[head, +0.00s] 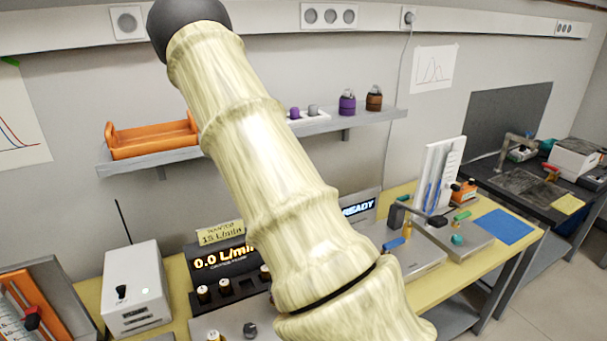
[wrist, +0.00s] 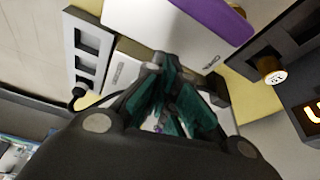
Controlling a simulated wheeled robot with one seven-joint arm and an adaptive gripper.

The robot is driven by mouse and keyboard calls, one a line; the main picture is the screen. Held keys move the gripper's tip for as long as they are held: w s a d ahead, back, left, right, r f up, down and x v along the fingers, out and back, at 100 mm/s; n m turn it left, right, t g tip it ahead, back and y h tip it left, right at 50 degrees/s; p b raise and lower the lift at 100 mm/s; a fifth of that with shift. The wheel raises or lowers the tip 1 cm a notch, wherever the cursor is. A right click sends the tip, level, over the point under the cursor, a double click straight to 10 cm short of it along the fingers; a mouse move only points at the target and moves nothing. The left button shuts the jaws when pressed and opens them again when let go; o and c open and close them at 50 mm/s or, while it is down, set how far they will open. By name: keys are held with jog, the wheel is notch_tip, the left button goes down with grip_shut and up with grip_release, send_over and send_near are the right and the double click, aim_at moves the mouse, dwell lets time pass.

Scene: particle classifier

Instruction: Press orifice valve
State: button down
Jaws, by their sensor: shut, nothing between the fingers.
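In the head view, a black flow unit (head: 218,253) shows orange digits reading "0.0 L/min". Several cream-topped knobs (head: 203,292) stand in front of it, partly hidden by my arm. I cannot tell which part is the orifice valve. In the wrist view, my gripper (wrist: 172,90) has its teal fingers together with nothing between them. A brown knob with a pale cap (wrist: 272,72) sits to its right, apart from it, beside a black panel with an orange display. My gripper is hidden in the head view.
A white box with an antenna (head: 136,288) stands left of the flow unit. An orange tray (head: 152,137) sits on the wall shelf. The yellow bench (head: 470,270) holds a metal plate with fittings and a blue mat (head: 508,226) on the right.

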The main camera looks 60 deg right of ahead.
jog(key=b+v, duration=0.1)
jog(key=v, duration=0.6)
jog(key=shift+w+r, duration=0.2)
jog(key=shift+r, duration=0.05)
jog(key=shift+d, duration=0.1)
dwell(0.5)
